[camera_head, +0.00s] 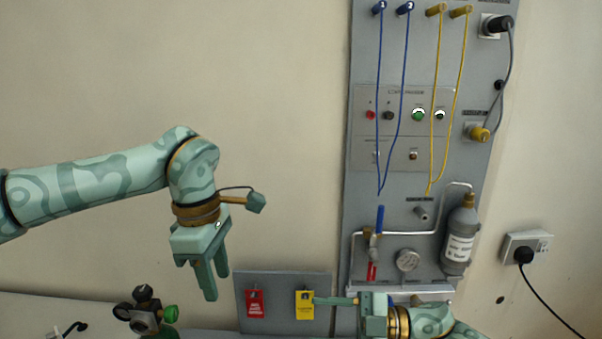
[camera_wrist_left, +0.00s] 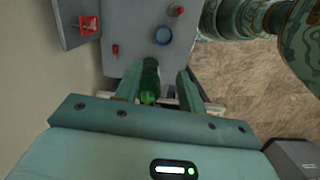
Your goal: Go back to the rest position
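My left gripper (camera_head: 216,287) hangs in front of the bare wall, fingers pointing down, left of the grey panel. In the left wrist view its two fingers (camera_wrist_left: 160,88) stand apart with a gap between them, so it is open. A green cylinder-like object (camera_wrist_left: 149,82) shows in that gap, seemingly beyond the fingers, not gripped. My right gripper (camera_head: 318,300) is low in the head view, pointing left, its tip overlapping the yellow tag (camera_head: 305,308). Only one finger shows clearly there, so I cannot tell its opening or whether it touches the tag.
The tall grey panel (camera_head: 412,171) carries blue and yellow leads, a gauge (camera_head: 407,260) and a grey bottle (camera_head: 460,240). A red tag (camera_head: 256,305) hangs on a low board. A dark valve fitting with a green knob (camera_head: 170,314) stands bottom left. The upper left wall area is clear.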

